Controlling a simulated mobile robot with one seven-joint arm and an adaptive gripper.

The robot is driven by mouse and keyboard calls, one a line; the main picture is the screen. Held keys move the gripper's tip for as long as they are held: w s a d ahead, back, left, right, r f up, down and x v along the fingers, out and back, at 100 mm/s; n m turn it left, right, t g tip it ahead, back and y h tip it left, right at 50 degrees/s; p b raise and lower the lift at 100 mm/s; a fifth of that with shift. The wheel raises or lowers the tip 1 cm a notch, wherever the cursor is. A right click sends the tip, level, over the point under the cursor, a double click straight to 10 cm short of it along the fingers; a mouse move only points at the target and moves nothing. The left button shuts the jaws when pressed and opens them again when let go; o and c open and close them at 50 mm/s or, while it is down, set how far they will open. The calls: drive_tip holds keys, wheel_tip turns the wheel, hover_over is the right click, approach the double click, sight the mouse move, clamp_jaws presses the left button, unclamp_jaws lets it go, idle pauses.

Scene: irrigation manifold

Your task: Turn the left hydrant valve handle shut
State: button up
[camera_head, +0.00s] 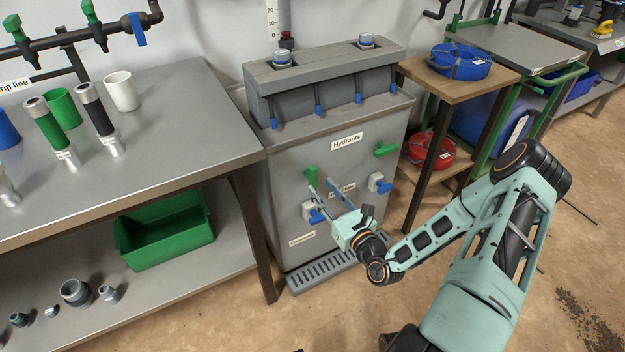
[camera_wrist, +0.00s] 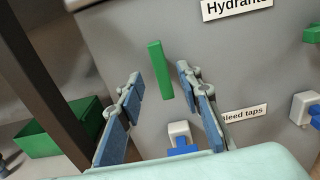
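The left hydrant valve handle (camera_head: 311,176) is a green bar on the grey hydrant cabinet (camera_head: 342,171). It stands roughly upright, tilted slightly in the wrist view (camera_wrist: 160,70). My gripper (camera_head: 322,187) is in front of the cabinet, just below and beside this handle. In the wrist view my gripper (camera_wrist: 158,77) is open, with one blue-padded finger on each side of the handle. No finger visibly touches it. How deep the fingers reach around the handle I cannot tell. The right green handle (camera_head: 386,149) lies nearly level.
Blue bleed taps (camera_head: 316,215) and (camera_wrist: 182,145) sit below the handles; the right tap (camera_head: 380,183) is close to my arm. A workbench (camera_head: 215,130) with a green bin (camera_head: 165,235) stands left. A wooden stand (camera_head: 480,85) with blue hose stands right. Floor in front is clear.

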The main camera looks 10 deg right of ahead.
sight(315, 179)
drive_tip(key=b+x, duration=0.1)
drive_tip(key=x, duration=0.5)
drive_tip(key=shift+w, duration=0.25)
clamp_jaws()
